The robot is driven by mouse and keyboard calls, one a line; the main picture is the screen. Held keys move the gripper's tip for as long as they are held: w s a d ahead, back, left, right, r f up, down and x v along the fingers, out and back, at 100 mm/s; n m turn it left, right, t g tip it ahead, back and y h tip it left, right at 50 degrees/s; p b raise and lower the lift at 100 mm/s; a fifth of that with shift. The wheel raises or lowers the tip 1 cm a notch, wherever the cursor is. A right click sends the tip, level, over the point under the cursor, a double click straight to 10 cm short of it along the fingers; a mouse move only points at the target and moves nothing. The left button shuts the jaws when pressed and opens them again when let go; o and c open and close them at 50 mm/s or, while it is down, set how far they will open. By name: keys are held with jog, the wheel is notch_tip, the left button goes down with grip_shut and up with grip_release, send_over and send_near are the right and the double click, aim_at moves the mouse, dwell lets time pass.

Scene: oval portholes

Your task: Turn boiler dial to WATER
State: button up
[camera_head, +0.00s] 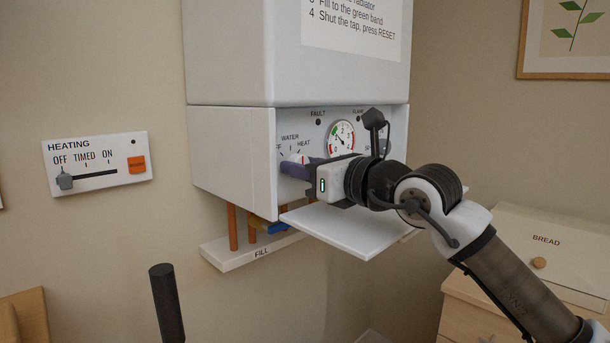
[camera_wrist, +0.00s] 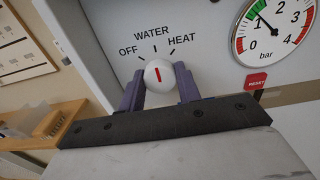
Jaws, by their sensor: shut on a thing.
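The boiler dial is a white round knob (camera_wrist: 159,76) with a red mark, below the printed labels OFF, WATER and HEAT (camera_wrist: 181,39). In the wrist view its red mark points up, about toward the WATER tick. My gripper (camera_wrist: 160,88) is shut on the knob, with one purple finger on each side. In the head view my gripper (camera_head: 296,168) reaches the boiler panel (camera_head: 265,130) from the right, and the knob is partly hidden by the fingers.
A pressure gauge (camera_head: 341,138) sits right of the dial. A red RESET button (camera_wrist: 256,79) is below it in the wrist view. The boiler's lowered flap (camera_head: 345,230) lies under my gripper. A heating control (camera_head: 96,163) is on the left wall.

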jog(key=shift+f, duration=0.1)
dwell(0.3)
jog(key=o, duration=1)
jog(key=shift+c, duration=0.2)
jog(key=b+v, duration=0.2)
jog(key=v, duration=1.1)
jog(key=shift+s+d+b, duration=0.25)
jog(key=shift+s+b, duration=0.05)
jog(key=shift+b, duration=0.1)
